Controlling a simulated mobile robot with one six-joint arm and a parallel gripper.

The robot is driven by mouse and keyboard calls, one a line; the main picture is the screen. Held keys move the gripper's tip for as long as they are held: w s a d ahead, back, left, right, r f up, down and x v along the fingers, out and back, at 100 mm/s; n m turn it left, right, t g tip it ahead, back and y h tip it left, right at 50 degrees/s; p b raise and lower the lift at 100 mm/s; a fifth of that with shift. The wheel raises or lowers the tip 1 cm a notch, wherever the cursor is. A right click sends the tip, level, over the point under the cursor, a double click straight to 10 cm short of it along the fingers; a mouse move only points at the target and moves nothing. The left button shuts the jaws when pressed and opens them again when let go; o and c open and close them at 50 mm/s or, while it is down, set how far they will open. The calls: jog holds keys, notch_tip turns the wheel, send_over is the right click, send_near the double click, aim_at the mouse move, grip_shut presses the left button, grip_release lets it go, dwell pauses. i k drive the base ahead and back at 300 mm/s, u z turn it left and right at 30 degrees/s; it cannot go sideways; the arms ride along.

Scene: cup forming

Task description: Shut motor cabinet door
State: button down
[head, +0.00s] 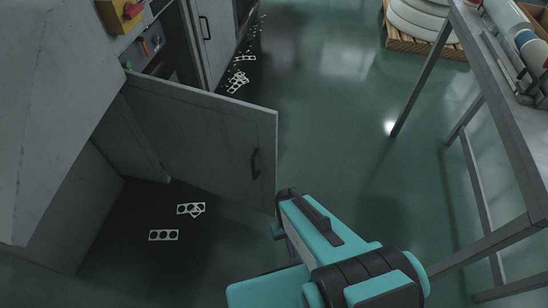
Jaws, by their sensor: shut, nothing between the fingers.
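The motor cabinet door (200,140) is a grey panel with a dark handle (256,163) near its free edge. It stands wide open, swung out from the grey machine at the left. My gripper (283,192) is shut and empty, at the lower end of the door's free edge. I cannot tell whether it touches the door. My teal and black arm reaches in from the bottom and hides some floor.
A grey metal table (483,120) stands at the right, with rolls and tools on top. A wooden pallet (398,39) with white rolls is at the back. Punched scrap strips (163,235) lie on the green floor. The middle floor is clear.

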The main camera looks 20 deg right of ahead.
aim_at(226, 147)
jog(key=z, duration=0.15)
jog(key=k, duration=1.5)
jog(key=u, duration=1.15)
jog(key=i, duration=1)
